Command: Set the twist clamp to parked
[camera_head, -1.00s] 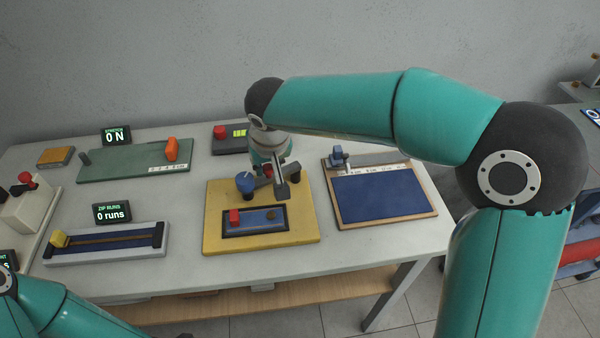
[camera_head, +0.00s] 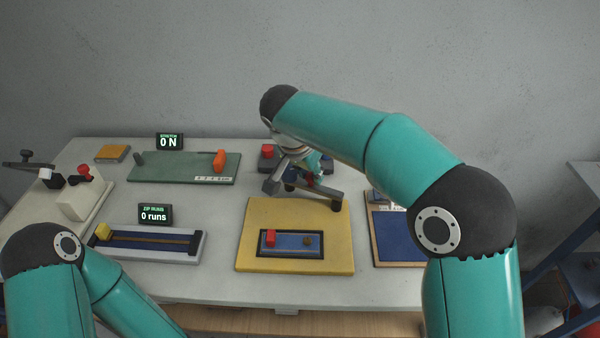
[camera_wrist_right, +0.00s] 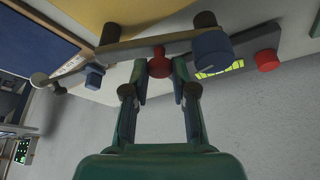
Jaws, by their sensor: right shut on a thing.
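The twist clamp's grey bar (camera_wrist_right: 136,46) runs across the wrist view, with a dark post (camera_wrist_right: 109,33), another dark post (camera_wrist_right: 203,19) and a blue cylinder (camera_wrist_right: 211,51) along it. Its red ball knob (camera_wrist_right: 160,63) sits between the fingertips of my right gripper (camera_wrist_right: 161,69), which is shut on it. In the head view the grey bar (camera_head: 319,191) shows at the back edge of the yellow board (camera_head: 340,225); my right wrist and gripper (camera_head: 308,175) hide part of the clamp. My left arm is at lower left; its gripper is out of view.
A device with a red button (camera_wrist_right: 266,60) is behind.

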